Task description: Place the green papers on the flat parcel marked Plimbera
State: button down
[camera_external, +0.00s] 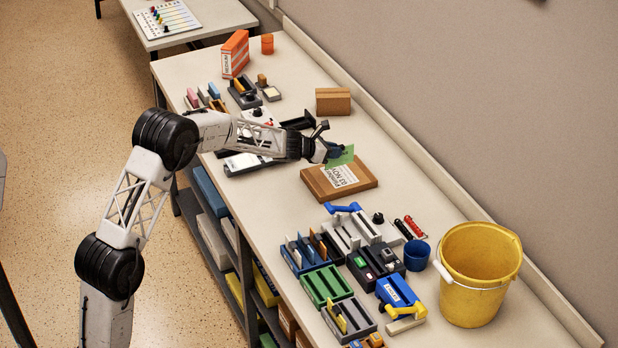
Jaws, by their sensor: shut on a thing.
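The green papers (343,157) are held at the end of my gripper (331,152), which is shut on them. My fingers hide part of the papers. The flat brown parcel (362,182) lies on the table just below and in front of the papers in the picture. It bears a white label (338,177) with dark print, too small to read for certain. The papers appear to be above or just behind the parcel's far edge. I cannot tell whether they touch it.
A small brown box (333,101) stands behind the parcel. Blue, green and grey trays (325,285), a blue cup (417,255) and a yellow bucket (480,272) stand to the front right. Dark and white office items lie under and left of my arm. Bare table lies right of the parcel.

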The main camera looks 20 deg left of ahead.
aim_at(333, 160)
jog(key=shift+f, duration=1.75)
jog(key=shift+f, duration=0.15)
jog(key=c, duration=1.1)
grip_release()
jog(key=shift+v, duration=6.1)
